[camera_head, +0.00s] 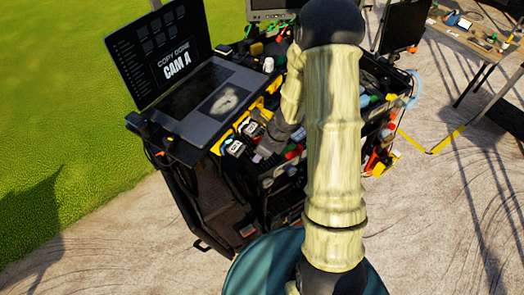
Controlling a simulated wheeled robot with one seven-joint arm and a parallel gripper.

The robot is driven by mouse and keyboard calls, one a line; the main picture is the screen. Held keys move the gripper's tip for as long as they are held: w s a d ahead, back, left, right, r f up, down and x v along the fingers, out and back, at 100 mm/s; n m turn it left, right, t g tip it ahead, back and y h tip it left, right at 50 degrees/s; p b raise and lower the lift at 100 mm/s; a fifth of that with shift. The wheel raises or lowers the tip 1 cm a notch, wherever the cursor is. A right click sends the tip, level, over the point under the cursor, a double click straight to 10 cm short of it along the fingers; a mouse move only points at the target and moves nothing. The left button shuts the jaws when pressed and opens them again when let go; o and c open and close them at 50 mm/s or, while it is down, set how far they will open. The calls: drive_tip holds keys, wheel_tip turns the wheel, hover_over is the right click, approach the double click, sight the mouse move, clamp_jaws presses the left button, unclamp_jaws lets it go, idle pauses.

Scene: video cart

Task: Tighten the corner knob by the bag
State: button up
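My arm reaches over a black cart (188,152) from the near side. My gripper (262,156) points down at the cart's near edge, right of the laptop. Its fingers are small and dark against clutter, so I cannot tell whether they are open or touching anything. I cannot make out the corner knob; it may be too small or hidden behind my arm. I cannot identify the bag with certainty. A dark, soft-looking shape (222,205) shows inside the cart's open lower front.
An open laptop (203,97) reading "COPY DONE CAM A" stands on the cart's left. Coloured items and cables crowd the top. Orange and white items (380,158) hang at the right side. A table (462,38) stands far right. Grass and pale ground around the cart are mostly clear.

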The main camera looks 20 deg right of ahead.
drive_tip(key=c, duration=0.7)
drive_tip(key=b, duration=0.1)
drive_tip(key=m+b, duration=0.1)
drive_tip(key=b, duration=0.1)
drive_tip(key=shift+a+f+m+t, duration=0.1)
drive_tip(key=shift+f+m+t, duration=0.1)
drive_tip(key=shift+m+t, duration=0.1)
drive_tip(key=shift+s+r+m+h+b, duration=0.2)
drive_tip(key=shift+m+h+b, duration=0.3)
drive_tip(key=shift+m+b, duration=0.25)
drive_tip(key=shift+w, duration=0.1)
drive_tip(key=o, duration=0.7)
drive_tip(key=p+v, duration=1)
drive_tip(key=v, duration=0.7)
drive_tip(key=shift+s, duration=0.3)
